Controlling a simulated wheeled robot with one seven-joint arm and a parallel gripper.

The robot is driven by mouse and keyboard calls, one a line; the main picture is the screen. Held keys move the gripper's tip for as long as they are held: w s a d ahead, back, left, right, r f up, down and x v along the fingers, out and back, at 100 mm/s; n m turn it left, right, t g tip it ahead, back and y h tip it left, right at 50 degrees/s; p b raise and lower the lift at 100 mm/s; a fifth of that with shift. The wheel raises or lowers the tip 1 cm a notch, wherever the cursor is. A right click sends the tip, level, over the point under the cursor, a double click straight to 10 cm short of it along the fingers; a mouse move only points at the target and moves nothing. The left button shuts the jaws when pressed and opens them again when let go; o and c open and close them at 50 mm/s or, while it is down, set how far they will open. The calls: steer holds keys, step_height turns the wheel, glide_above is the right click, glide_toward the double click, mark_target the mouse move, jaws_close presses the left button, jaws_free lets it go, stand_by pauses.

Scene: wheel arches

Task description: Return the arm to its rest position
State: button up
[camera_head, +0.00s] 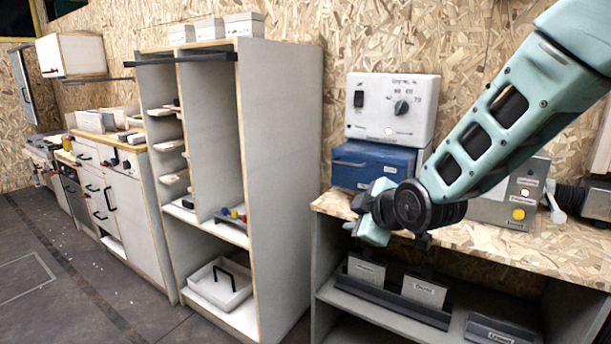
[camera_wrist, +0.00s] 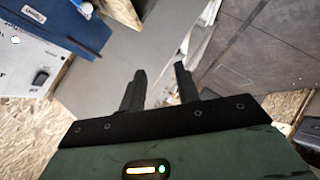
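My arm reaches in from the upper right in the head view, with its wrist bent over the front left of the wooden workbench (camera_head: 480,243). My gripper (camera_head: 362,217) hangs near the bench's left front corner, in front of the blue drawer box. In the wrist view, the two dark fingers of my gripper (camera_wrist: 160,82) stand apart with nothing between them. Beyond them are a grey panel and the dark floor.
A white control box (camera_head: 391,105) sits on a blue drawer box (camera_head: 372,165) on the bench. A grey box with a yellow button (camera_head: 516,195) stands right. A tall open cabinet (camera_head: 285,180) stands left of the bench. Floor at left is clear.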

steer(key=s+f+m+g+h, duration=0.1)
steer(key=s+f+m+g, duration=0.3)
steer(key=s, duration=1.2)
steer(key=s+m+g+h, duration=0.2)
steer(key=s+g, duration=0.5)
steer(key=s, duration=1)
step_height(320, 180, up, 13)
steer(key=p, duration=1.3)
steer(key=shift+s+d+m+p, duration=0.3)
steer(key=shift+s+m+p, duration=0.05)
steer(key=shift+m, duration=0.05)
steer(key=shift+r, duration=0.1)
